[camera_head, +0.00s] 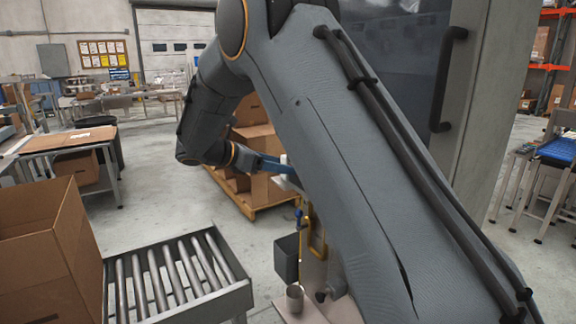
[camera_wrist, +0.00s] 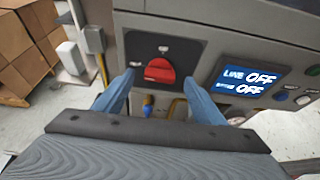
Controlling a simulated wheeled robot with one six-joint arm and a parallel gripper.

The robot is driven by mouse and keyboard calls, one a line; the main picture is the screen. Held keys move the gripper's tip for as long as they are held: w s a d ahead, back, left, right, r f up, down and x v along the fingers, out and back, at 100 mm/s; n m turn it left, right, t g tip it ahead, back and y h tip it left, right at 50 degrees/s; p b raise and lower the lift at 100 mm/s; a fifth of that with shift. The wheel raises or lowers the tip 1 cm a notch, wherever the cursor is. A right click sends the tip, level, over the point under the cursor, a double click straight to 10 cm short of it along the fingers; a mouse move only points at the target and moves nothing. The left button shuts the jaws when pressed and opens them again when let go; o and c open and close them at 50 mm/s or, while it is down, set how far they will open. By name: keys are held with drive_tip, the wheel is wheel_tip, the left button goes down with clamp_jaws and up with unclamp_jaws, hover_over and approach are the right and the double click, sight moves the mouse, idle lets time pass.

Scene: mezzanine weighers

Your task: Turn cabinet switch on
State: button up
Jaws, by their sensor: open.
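In the wrist view, a red rotary switch (camera_wrist: 159,70) sits on a black plate on the grey cabinet (camera_wrist: 215,22). A blue display (camera_wrist: 248,79) to its right reads "LINE OFF" and a second "OFF" below. My gripper (camera_wrist: 160,85) is open, with its two blue fingers at the left and right of the switch's lower part. I cannot tell whether either finger touches it. In the head view my gripper (camera_head: 285,168) is partly hidden behind my arm, and the switch does not show.
Buttons sit right of the display, including a green one (camera_wrist: 313,70). Cardboard boxes (camera_wrist: 28,40) stand at the left. In the head view, a roller conveyor (camera_head: 170,275) and a large cardboard box (camera_head: 48,255) are at lower left. Open floor lies beyond them.

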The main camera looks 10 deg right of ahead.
drive_tip(key=shift+p+x, duration=0.35)
drive_tip(key=shift+x, duration=1.55)
drive_tip(key=c, duration=1.1)
drive_tip(key=shift+o, duration=0.2)
drive_tip(key=m+t+b, duration=0.2)
drive_tip(key=m+b, duration=0.2)
drive_tip(key=b, duration=0.6)
drive_tip(key=s+f+m+t+b, duration=0.1)
drive_tip(key=m+b, duration=0.3)
drive_tip(key=b, duration=0.6)
drive_tip(key=f+m+t+b, duration=0.1)
drive_tip(key=m+t+b, duration=0.3)
drive_tip(key=b, duration=0.6)
drive_tip(key=shift+s+d+m+h, duration=0.2)
drive_tip(key=shift+s+m+h, duration=0.1)
drive_tip(key=shift+m, duration=0.2)
drive_tip(key=shift+r+m+b, duration=0.1)
drive_tip(key=shift+m+b, duration=0.2)
drive_tip(key=shift+b, duration=0.65)
